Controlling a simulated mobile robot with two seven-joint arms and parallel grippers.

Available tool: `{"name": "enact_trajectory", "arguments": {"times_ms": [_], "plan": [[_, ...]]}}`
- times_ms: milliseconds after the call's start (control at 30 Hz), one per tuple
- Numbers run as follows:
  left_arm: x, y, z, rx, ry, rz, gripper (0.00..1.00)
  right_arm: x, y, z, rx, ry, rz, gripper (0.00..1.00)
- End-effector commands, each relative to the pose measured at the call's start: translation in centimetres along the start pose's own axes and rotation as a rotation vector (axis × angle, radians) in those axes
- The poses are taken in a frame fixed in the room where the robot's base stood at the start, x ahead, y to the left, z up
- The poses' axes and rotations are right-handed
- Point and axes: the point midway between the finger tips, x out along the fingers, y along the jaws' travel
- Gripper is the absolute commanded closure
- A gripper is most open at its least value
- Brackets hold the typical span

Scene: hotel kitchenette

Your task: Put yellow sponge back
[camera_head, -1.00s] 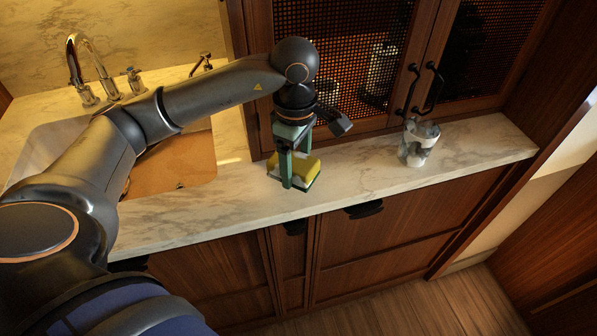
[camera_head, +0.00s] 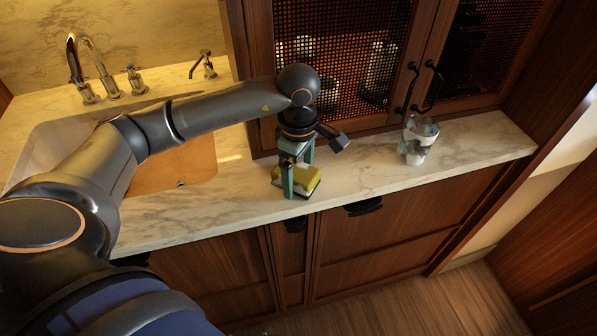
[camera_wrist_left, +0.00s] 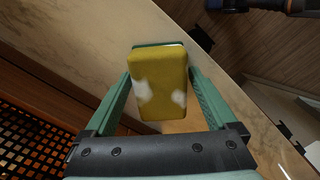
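The yellow sponge (camera_head: 311,175), with pale patches and a green underside, is low over the marble counter, below the mesh cabinet. I cannot tell whether its underside touches the counter. My left gripper (camera_head: 298,187) points down with its green fingers on either side of the sponge. In the left wrist view, the sponge (camera_wrist_left: 160,80) sits between the fingertips, which meet its two sides, so the gripper (camera_wrist_left: 160,75) looks shut on it. My right gripper is not in view.
A patterned cup (camera_head: 417,140) stands on the counter (camera_head: 360,175) to the right. The sink (camera_head: 178,165) and tap (camera_head: 85,70) are at the left. Mesh cabinet doors (camera_head: 345,50) rise behind the gripper. Counter between the sponge and the cup is clear.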

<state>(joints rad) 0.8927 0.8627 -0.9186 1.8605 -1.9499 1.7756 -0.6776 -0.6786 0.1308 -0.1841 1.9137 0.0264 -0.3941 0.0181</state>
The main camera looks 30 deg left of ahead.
Motion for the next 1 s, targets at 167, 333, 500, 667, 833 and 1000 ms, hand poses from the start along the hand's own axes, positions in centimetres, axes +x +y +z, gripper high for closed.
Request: {"name": "enact_trajectory", "arguments": {"times_ms": [167,333,500,667,833,1000], "plan": [[0.0,0.0,0.0,0.000,0.000,0.000,0.00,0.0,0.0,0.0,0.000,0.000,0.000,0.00],[-0.2,0.0,0.0,-0.001,0.000,0.000,0.00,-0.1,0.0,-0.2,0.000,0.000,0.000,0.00],[-1.8,0.1,0.0,0.000,-0.002,0.005,0.00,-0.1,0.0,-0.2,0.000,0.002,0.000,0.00],[-5.3,0.1,0.0,0.000,-0.002,0.008,0.00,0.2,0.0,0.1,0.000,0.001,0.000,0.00],[-9.1,0.1,0.0,-0.001,-0.001,0.006,0.00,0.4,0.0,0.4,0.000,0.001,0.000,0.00],[-11.5,0.1,0.0,-0.001,0.000,0.003,0.00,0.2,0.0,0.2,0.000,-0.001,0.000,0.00]]}}
